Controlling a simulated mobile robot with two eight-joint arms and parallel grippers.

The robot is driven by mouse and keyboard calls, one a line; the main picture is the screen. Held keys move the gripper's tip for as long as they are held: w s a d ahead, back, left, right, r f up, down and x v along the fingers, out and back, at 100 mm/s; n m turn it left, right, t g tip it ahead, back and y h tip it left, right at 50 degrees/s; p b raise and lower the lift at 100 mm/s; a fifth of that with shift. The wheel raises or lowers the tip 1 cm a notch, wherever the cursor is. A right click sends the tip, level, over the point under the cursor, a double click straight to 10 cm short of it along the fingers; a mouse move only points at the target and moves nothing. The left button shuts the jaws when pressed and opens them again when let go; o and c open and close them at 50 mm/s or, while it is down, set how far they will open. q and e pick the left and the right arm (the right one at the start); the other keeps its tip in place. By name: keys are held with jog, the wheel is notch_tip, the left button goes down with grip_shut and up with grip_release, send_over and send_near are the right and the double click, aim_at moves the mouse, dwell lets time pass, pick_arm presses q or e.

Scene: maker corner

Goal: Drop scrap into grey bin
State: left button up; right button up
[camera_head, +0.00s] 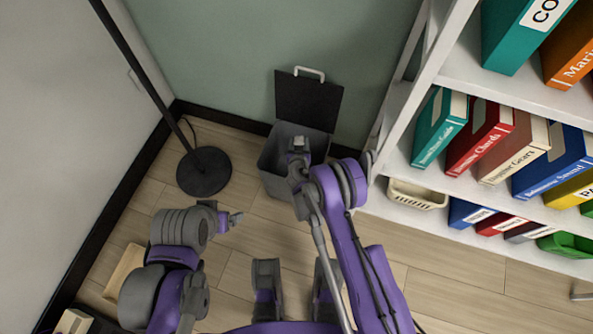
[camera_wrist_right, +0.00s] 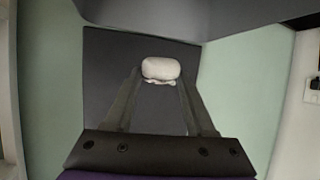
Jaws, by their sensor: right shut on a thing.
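The grey bin (camera_head: 272,165) stands on the floor against the green wall. Its dark lid (camera_head: 308,101) is raised and has a white handle (camera_head: 309,73). My right gripper (camera_head: 298,145) is over the bin's opening and partly hides it. In the right wrist view the fingers (camera_wrist_right: 161,80) are shut on a small, pale, rounded piece of scrap (camera_wrist_right: 161,68), with dark grey surfaces behind it.
A white shelf unit (camera_head: 455,195) with binders and a cream basket (camera_head: 417,194) stands close on the right. A black round lamp base (camera_head: 204,172) with its pole stands left of the bin. Bare wooden floor (camera_head: 455,262) lies in front of the shelf.

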pick_arm(q)
jog(key=f+b, duration=0.1)
jog(key=f, duration=0.1)
jog(key=f+b, duration=0.2)
jog(key=shift+w, duration=0.2)
pick_arm(e)
notch_tip(320, 180, down, 7)
jog(key=shift+r, duration=0.15)
jog(key=o, duration=1.4)
